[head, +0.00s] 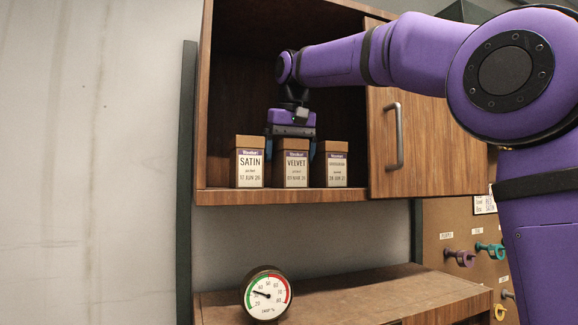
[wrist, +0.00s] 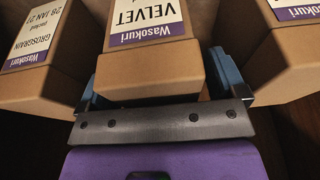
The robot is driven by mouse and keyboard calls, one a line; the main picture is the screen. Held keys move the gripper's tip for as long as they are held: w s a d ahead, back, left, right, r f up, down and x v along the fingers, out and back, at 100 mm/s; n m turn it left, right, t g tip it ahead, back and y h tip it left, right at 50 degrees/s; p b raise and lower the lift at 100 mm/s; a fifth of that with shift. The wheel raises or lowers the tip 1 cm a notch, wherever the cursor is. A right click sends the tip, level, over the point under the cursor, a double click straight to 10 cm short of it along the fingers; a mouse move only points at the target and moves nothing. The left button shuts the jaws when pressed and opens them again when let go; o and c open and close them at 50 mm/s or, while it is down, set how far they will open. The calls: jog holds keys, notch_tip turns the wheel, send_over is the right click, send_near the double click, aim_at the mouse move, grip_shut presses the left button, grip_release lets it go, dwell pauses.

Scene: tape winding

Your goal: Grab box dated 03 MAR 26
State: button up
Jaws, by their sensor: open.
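Three brown boxes stand in a row on the cabinet shelf. The middle VELVET box (head: 291,168) has a label that reads MAR 26, its day too small to be sure. It also shows in the wrist view (wrist: 150,72). The SATIN box (head: 249,166) on the left is dated 17 JUN 26. Finger contact cannot be told.
The open wooden cabinet (head: 300,196) has a door (head: 425,150) with a metal handle on the right, close to my arm. The neighbouring boxes leave narrow gaps beside my fingers. Below, a dial gauge (head: 266,295) stands on a wooden counter (head: 370,300).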

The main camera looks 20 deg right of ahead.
jog(key=shift+f, duration=0.15)
jog(key=c, duration=1.1)
